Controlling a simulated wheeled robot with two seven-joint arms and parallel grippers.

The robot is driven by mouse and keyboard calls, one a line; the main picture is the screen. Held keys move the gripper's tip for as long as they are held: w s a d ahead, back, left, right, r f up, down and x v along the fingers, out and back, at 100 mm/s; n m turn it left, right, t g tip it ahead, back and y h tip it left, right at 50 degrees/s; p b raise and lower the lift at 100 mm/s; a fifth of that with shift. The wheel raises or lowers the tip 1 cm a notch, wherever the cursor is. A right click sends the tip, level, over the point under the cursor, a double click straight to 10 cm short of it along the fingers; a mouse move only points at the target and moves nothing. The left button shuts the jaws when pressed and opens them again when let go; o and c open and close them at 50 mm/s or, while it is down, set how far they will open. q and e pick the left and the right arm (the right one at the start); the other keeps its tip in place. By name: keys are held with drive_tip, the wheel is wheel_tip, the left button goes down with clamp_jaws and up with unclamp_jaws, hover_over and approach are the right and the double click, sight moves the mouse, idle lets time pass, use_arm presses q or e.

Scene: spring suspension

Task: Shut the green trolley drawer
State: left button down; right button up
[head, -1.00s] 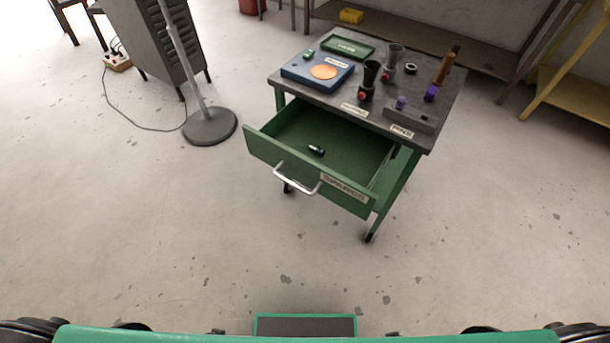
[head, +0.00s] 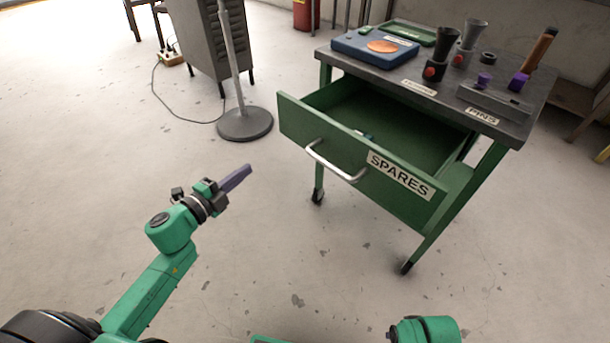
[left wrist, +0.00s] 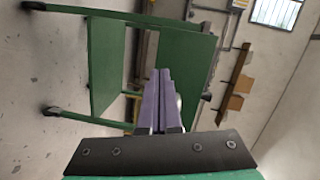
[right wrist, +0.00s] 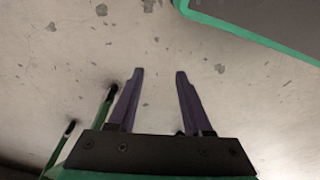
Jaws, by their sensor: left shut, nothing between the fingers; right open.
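The green trolley (head: 468,215) has a dark grey top and stands right of centre in the head view. Its drawer (head: 338,138) is pulled well out, with a pale bar handle (head: 335,168) and a SPARES label on its front. A small dark item lies inside, partly hidden by the front. My left gripper (head: 246,170) is shut and empty, left of the drawer front and apart from it. In the left wrist view its fingers (left wrist: 160,75) point towards green trolley panels, seen turned sideways. My right gripper (right wrist: 158,72) is open and empty over bare floor.
On the trolley top are a blue box (head: 375,46), a green tray (head: 412,32), dark funnel-like parts and a block with purple pieces. A grey cabinet (head: 210,40) and a round-based stand (head: 245,124) are behind at left. Floor before the trolley is clear.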

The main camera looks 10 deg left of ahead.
sight(312, 135)
use_arm(q)
drive_tip(key=s+d+r+m+h, duration=0.2)
drive_tip(key=d+r+m+h, duration=0.1)
drive_tip(key=d+r+m, duration=0.25)
drive_tip(key=shift+n, duration=0.35)
drive_tip(key=x, duration=0.9)
drive_tip(key=f+x, duration=0.1)
drive_tip(key=x, duration=0.3)
drive_tip(key=shift+d+b, duration=0.25)
drive_tip(key=shift+b, duration=0.1)
drive_tip(key=shift+w+d, duration=0.25)
drive_tip(key=shift+w, duration=0.1)
use_arm(e)
drive_tip(key=shift+w+a+r, duration=0.1)
drive_tip(key=shift+w+r, duration=0.1)
drive_tip(key=shift+r, duration=0.4)
drive_tip(key=shift+w+a+r, duration=0.1)
drive_tip(key=shift+w+r, duration=0.05)
drive_tip(key=shift+r, duration=0.45)
